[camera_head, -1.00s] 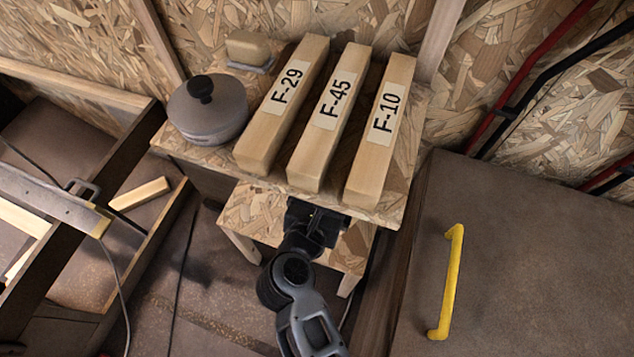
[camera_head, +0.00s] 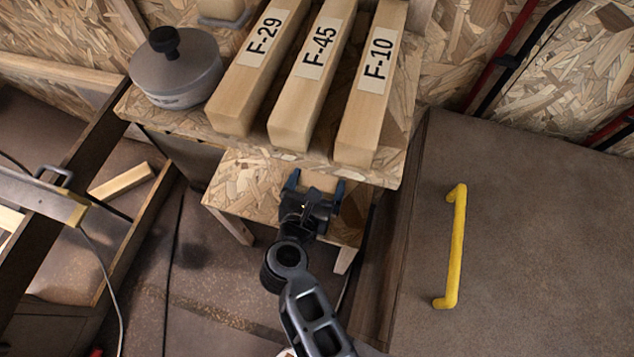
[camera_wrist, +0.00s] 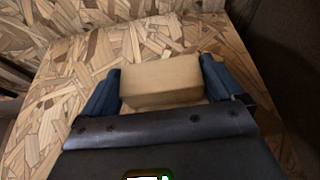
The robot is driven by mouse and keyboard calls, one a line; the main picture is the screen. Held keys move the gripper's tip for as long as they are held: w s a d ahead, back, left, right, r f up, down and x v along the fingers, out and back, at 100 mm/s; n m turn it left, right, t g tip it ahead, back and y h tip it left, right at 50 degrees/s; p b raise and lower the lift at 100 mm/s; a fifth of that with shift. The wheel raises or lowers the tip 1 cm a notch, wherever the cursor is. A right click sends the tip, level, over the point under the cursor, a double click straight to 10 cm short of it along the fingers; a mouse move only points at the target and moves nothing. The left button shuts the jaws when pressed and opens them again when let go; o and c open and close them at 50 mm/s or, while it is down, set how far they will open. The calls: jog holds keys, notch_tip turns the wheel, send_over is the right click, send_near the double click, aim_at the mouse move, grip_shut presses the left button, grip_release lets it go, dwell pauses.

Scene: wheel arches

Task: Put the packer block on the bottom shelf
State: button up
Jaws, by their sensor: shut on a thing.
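My gripper (camera_head: 313,190) is shut on a small pale wooden block, the packer block (camera_head: 318,182), just in front of the upper shelf's edge. In the wrist view the packer block (camera_wrist: 160,82) sits between the two blue fingers (camera_wrist: 160,90), which reach along its left and right ends. The bottom shelf (camera_head: 242,180) is a low chipboard surface below the upper one. In the wrist view the bottom shelf (camera_wrist: 75,75) spreads out under and behind the block. I cannot tell whether the block touches it.
The upper shelf (camera_head: 400,130) overhangs the bottom one. It carries long beams marked F-29 (camera_head: 255,75), F-45 (camera_head: 312,75) and F-10 (camera_head: 373,85), and a grey lidded pot (camera_head: 177,75). A brown box with a yellow handle (camera_head: 455,245) stands at right.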

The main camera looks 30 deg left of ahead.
jog(key=shift+f, duration=0.1)
jog(key=o, duration=0.7)
jog(key=shift+r, duration=0.2)
jog(key=p+v, duration=0.3)
jog(key=v, duration=0.9)
jog(key=shift+f+p, duration=0.15)
jog(key=shift+p, duration=0.15)
